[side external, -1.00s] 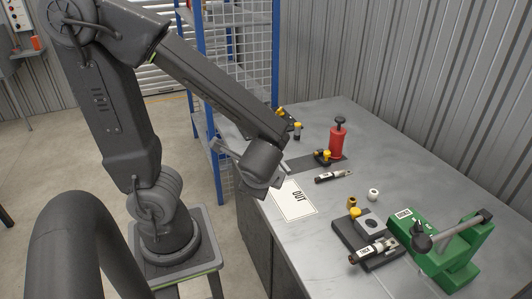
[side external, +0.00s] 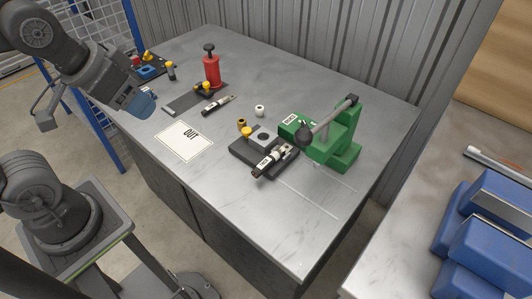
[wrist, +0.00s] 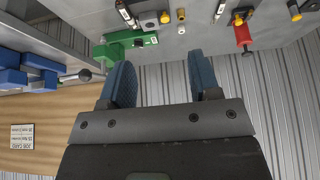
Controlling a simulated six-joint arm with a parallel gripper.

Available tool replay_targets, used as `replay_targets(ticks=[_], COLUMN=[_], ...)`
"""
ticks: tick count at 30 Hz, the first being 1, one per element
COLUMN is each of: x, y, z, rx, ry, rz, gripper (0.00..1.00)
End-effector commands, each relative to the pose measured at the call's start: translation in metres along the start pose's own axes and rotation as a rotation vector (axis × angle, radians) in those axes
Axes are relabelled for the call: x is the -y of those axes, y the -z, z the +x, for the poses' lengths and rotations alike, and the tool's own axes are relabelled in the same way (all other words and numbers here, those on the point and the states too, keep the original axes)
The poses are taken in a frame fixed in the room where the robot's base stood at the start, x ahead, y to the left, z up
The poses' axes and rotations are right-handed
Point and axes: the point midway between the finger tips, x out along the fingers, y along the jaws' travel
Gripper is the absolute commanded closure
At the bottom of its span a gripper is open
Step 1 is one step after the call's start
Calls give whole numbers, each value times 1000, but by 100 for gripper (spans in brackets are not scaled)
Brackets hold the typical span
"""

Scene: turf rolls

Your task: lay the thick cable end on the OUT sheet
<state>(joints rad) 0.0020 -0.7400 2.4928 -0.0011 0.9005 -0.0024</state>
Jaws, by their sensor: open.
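The cable end that seems labelled thick (side external: 265,163) lies across the front of a dark block (side external: 243,150) beside a green press. It also shows at the top of the wrist view (wrist: 124,11). The white OUT sheet (side external: 183,141) lies flat and bare near the left table edge. My gripper (side external: 141,103) is above the table's left edge, up and left of the sheet, well away from the cable end. In the wrist view its blue fingers (wrist: 163,78) are apart with nothing between them.
A second cable end (side external: 218,105) lies beyond the sheet. A red bottle-like tool (side external: 211,70) stands by a dark mat. The green press (side external: 340,150) has a raised lever. Blue bins (side external: 485,225) are on another bench, right.

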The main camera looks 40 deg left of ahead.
Motion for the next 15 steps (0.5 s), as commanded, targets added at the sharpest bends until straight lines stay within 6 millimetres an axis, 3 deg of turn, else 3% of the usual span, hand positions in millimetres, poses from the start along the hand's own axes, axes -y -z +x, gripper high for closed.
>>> replay_targets(ticks=[8,15], x=[-19,-53], y=[50,102], z=[23,79], rx=[130,281], ry=[-24,-30], rz=[-4,-10], gripper=[43,43])
